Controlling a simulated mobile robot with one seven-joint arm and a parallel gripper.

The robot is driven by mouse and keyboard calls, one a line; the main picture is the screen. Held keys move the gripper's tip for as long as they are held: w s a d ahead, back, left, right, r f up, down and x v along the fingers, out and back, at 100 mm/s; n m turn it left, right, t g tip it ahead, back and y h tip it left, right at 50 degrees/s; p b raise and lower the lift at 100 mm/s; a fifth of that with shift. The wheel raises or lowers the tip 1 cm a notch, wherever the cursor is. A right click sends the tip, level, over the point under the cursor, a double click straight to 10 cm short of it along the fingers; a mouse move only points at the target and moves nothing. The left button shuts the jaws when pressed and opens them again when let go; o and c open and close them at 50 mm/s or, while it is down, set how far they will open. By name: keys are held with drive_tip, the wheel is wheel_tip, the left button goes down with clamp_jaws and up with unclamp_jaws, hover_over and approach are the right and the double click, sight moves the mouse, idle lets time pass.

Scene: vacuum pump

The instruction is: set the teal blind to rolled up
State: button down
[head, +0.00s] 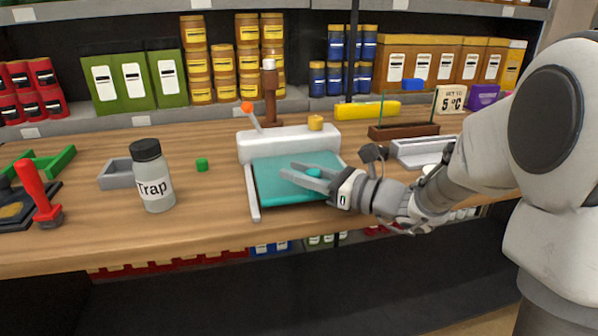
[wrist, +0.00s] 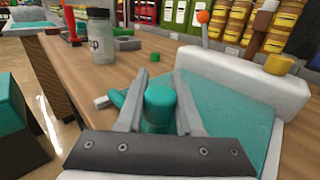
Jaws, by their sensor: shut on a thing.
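The teal blind (head: 275,182) lies spread out from a white housing (head: 290,142) on the wooden bench, between white side rails. It also shows in the wrist view (wrist: 235,117). A teal knob (wrist: 160,102) stands at the blind's near part and shows small in the head view (head: 313,173). My gripper (head: 290,172) comes in from the right, low over the blind, with its fingers (wrist: 158,110) on either side of the knob, shut on it. An orange-tipped lever (head: 248,109) leans up at the housing's left end. A yellow knob (head: 315,122) sits on the housing's top.
A bottle marked Trap (head: 153,178) stands to the left, with a small green cube (head: 202,164) and a grey tray (head: 116,174) near it. A brown rack (head: 403,131) and a yellow block (head: 367,110) are at the back right. Bench between bottle and blind is mostly clear.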

drive_tip(key=shift+w, duration=0.1)
idle(0.5)
drive_tip(key=w, duration=0.2)
drive_tip(key=w+a+p, duration=0.1)
drive_tip(key=w, duration=0.2)
drive_tip(key=w+a+p, duration=0.1)
drive_tip(key=w, duration=0.2)
drive_tip(key=shift+w+a, duration=0.1)
drive_tip(key=shift+a, duration=0.1)
drive_tip(key=c, duration=0.5)
unclamp_jaws()
drive_tip(key=shift+c, duration=0.2)
drive_tip(key=shift+d, duration=0.1)
drive_tip(key=p+v, duration=0.3)
drive_tip(key=v, duration=1.4)
drive_tip(key=shift+r, duration=0.1)
